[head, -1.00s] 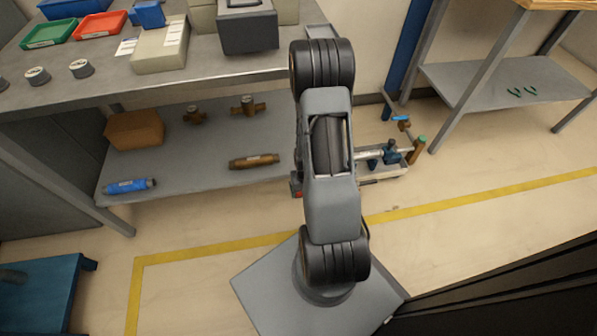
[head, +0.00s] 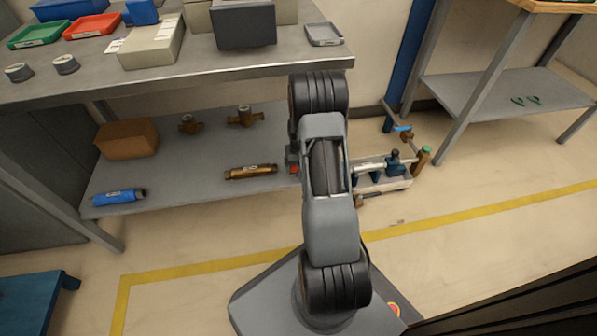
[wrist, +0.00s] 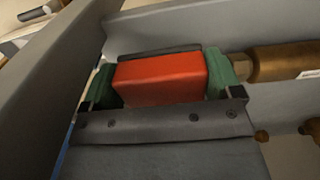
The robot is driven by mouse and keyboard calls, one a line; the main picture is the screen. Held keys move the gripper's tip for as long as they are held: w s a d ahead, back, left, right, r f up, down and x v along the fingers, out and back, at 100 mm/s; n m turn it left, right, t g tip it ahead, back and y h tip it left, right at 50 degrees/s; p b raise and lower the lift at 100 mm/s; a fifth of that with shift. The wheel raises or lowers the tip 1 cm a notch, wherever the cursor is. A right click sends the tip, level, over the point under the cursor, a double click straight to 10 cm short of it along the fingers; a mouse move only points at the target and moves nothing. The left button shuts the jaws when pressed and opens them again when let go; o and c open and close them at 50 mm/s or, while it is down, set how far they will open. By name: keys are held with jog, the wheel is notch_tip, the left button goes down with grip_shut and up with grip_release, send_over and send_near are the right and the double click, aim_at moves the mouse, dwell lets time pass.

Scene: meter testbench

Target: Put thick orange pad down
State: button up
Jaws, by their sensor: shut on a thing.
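The thick orange pad (wrist: 160,79) is a red-orange block in the wrist view. My gripper (wrist: 164,76) is shut on it, with a green-tipped finger at each end of the pad. In the head view my arm hides most of the gripper. Only a small orange-red bit of the pad (head: 292,168) shows at the arm's left side, near the right end of the lower shelf. I cannot tell whether the pad touches a surface.
The lower shelf (head: 200,190) holds a brass cylinder (head: 250,172), brass fittings (head: 244,116), a brown box (head: 127,139) and a blue cylinder (head: 119,196). The bench top (head: 200,78) is above. A pipe assembly (head: 385,178) stands on the floor to the right.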

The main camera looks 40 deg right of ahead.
jog(key=shift+w+d, duration=0.25)
jog(key=shift+w, duration=0.35)
jog(key=shift+w+d+f+b, duration=0.1)
jog(key=shift+f+b, duration=0.25)
jog(key=shift+b, duration=0.15)
notch_tip(320, 180, down, 3)
jog(key=shift+r+b, duration=0.1)
jog(key=shift+b, duration=0.9)
jog(key=o, duration=0.7)
notch_tip(320, 180, up, 8)
jog(key=p, duration=0.4)
jog(key=shift+f, duration=0.2)
